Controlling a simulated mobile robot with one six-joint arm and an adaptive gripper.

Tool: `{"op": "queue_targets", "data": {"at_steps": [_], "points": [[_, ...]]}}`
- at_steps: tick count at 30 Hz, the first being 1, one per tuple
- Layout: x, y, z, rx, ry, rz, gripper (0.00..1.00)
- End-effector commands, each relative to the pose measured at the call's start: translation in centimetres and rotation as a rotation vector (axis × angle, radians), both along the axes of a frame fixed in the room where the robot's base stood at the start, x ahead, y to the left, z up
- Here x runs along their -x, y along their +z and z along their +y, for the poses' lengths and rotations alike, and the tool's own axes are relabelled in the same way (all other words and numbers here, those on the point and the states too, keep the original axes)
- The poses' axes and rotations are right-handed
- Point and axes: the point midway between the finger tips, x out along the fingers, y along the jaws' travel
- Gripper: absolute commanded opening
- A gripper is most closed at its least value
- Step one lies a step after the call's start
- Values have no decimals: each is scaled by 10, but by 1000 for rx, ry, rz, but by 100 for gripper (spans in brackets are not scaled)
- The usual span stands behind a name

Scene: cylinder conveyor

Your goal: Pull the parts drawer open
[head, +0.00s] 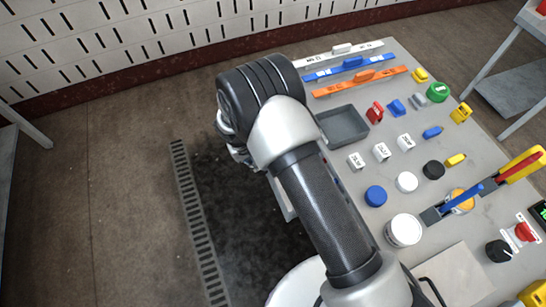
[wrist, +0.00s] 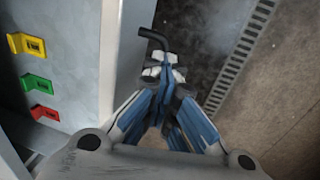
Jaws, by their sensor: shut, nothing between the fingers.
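A black bent bar (wrist: 150,35), apparently the drawer handle, sticks out from a pale grey front (wrist: 130,50) in the wrist view. That front looks like the parts drawer's. My gripper (wrist: 165,68) has its blue-sided fingers shut together, just below the bar in the picture. The fingertips overlap the bar's lower end, and I cannot tell whether they touch it. Nothing shows between the fingers. In the head view my arm hides most of the gripper (head: 238,152) and the handle. How far the drawer stands open is not clear.
Yellow (wrist: 27,44), green (wrist: 35,82) and red (wrist: 45,113) clips sit on a grey surface left of the front. The worktop (head: 330,165) carries many small parts and a grey tray (head: 343,125). A floor grate (head: 195,225) runs beside open floor.

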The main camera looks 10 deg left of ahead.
Motion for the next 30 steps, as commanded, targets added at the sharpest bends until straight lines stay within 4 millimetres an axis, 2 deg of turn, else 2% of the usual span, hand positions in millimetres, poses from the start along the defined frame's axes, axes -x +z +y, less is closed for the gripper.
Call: {"op": "queue_targets", "data": {"at_steps": [1, 3, 12, 27, 30], "points": [[12, -8, 6, 9, 2, 12, 0], [19, -8, 16, 9, 2, 12, 0], [36, -7, 42, 11, -2, 12, 0], [39, -6, 45, 11, -4, 12, 0], [39, -6, 45, 11, -4, 12, 6]]}}
